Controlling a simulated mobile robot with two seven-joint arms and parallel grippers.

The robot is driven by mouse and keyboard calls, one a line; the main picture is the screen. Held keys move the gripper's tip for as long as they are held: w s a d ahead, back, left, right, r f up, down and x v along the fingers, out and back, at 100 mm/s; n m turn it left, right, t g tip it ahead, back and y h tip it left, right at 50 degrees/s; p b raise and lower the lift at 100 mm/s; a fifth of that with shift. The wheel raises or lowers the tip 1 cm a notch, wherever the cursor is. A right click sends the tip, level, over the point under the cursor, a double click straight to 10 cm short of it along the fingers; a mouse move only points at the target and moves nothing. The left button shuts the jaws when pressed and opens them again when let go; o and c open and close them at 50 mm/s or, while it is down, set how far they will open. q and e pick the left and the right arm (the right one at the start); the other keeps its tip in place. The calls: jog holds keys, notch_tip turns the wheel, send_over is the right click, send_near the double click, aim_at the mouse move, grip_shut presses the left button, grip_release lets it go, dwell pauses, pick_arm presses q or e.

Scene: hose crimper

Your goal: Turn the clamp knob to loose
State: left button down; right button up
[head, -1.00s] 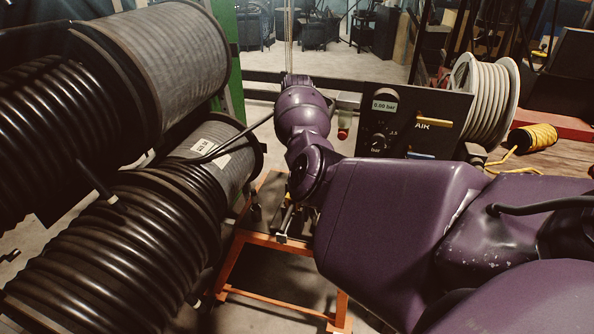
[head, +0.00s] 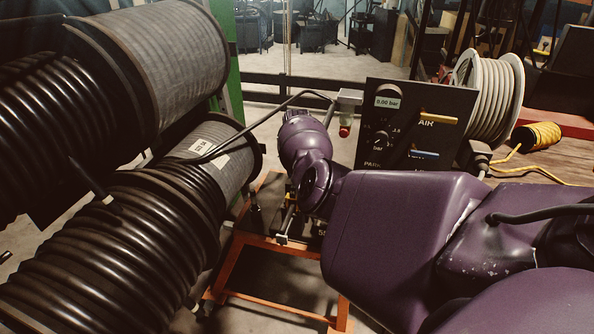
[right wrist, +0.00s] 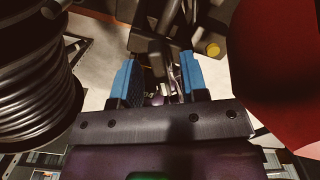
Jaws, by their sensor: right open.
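My right gripper (right wrist: 158,75) shows in the right wrist view with its two blue fingers apart. A dark block with a bar (right wrist: 152,50) stands between and just beyond the fingers. I cannot tell whether it is the clamp knob or whether a finger touches it. In the head view my purple right arm reaches in from the right and hides this gripper and most of the machine in front of it. A short metal bar with a pale square end (head: 282,239) shows beside the arm, above the orange stand (head: 262,240). My left gripper is not in view.
Large black hose reels (head: 120,240) crowd the left side. A dark air panel (head: 415,110) with a dial, a yellow lever and a blue lever stands behind my arm.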

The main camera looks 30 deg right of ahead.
grip_shut()
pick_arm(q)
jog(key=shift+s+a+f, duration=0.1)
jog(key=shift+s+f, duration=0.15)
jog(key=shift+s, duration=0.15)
